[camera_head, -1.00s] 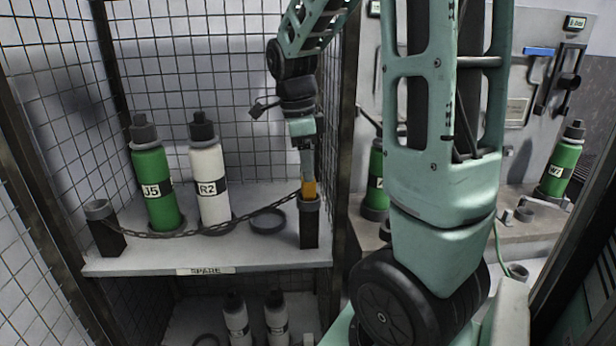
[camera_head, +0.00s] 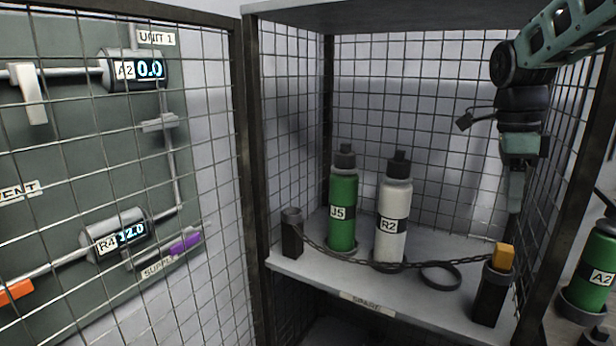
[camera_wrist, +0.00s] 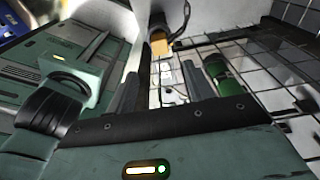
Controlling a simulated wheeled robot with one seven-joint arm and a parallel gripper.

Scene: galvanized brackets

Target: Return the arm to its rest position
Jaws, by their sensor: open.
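My gripper (camera_head: 515,192) hangs pointing down at the right of the head view, above the right post of the spare shelf. Its fingers are open and empty in the wrist view (camera_wrist: 165,75). An orange chain end piece (camera_head: 504,257) sits at the top of the dark right post (camera_head: 490,296), below my fingertips and apart from them. It also shows beyond the fingers in the wrist view (camera_wrist: 186,43). The chain (camera_head: 440,264) sags across the shelf front to the left post (camera_head: 292,236). My arm reaches in from the upper right.
The mesh cage shelf (camera_head: 300,268) holds a green bottle J5 (camera_head: 342,212) and a white bottle R2 (camera_head: 392,225) behind the chain, and a loose dark ring (camera_head: 440,276). A green bottle A2 (camera_head: 597,270) stands at the right. A panel (camera_head: 80,170) is behind mesh at left.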

